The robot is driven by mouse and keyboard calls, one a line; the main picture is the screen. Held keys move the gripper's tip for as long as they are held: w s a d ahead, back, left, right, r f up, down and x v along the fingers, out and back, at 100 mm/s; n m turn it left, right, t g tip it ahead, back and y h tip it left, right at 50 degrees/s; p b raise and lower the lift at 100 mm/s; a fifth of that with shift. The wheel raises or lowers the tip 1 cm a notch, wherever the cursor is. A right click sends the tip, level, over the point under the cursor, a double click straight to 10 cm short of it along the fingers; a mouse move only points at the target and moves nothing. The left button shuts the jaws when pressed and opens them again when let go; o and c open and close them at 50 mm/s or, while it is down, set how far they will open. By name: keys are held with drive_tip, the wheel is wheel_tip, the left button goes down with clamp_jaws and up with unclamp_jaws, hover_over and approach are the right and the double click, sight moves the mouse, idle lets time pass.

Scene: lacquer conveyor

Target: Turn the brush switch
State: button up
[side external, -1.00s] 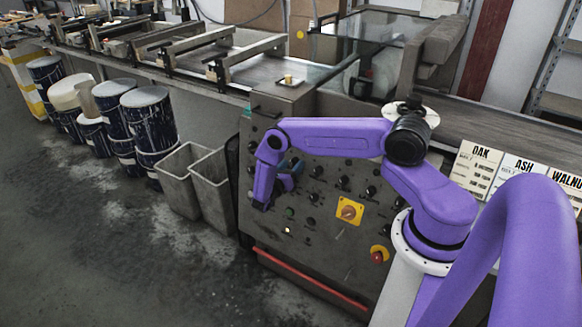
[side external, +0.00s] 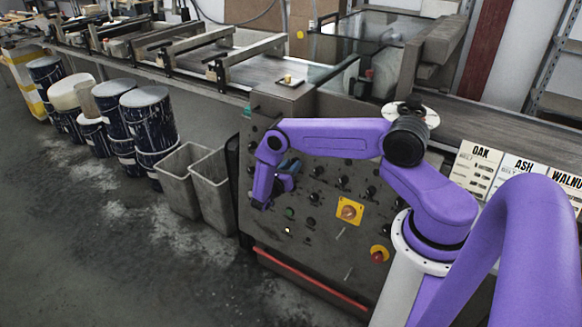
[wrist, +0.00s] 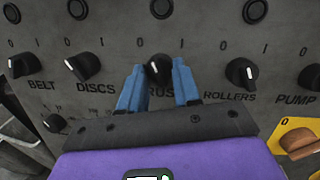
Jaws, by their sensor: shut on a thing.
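The brush switch (wrist: 158,68) is a black rotary knob with a white pointer mark, seen in the wrist view on the grey control panel (wrist: 215,30). Its label is partly hidden by my fingers; "RUS" shows. My gripper (wrist: 158,82) has a blue finger on each side of the knob and is shut on it. The white mark points up and slightly left, between the 0 and 1 marks. In the side external view my gripper (side external: 285,178) is against the panel's upper left part, and the knob is hidden there.
Similar knobs sit beside it: discs (wrist: 82,66) and belt (wrist: 24,65) to the left, rollers (wrist: 241,72) and pump (wrist: 310,77) to the right. A yellow-plated switch (wrist: 297,140) is lower right. Grey bins (side external: 211,185) stand left of the panel.

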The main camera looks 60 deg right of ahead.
drive_tip(key=m+g, duration=0.1)
drive_tip(key=m, duration=0.3)
drive_tip(key=m+g, duration=0.1)
drive_tip(key=m, duration=0.3)
drive_tip(key=m+g, duration=0.1)
drive_tip(key=m, duration=0.3)
drive_tip(key=shift+w+m+g, duration=0.3)
drive_tip(key=o, duration=1)
drive_tip(key=shift+o, duration=0.2)
drive_tip(key=shift+a, duration=0.15)
drive_tip(key=w+a, duration=0.1)
drive_tip(key=a, duration=1.6)
drive_tip(key=shift+w, duration=0.35)
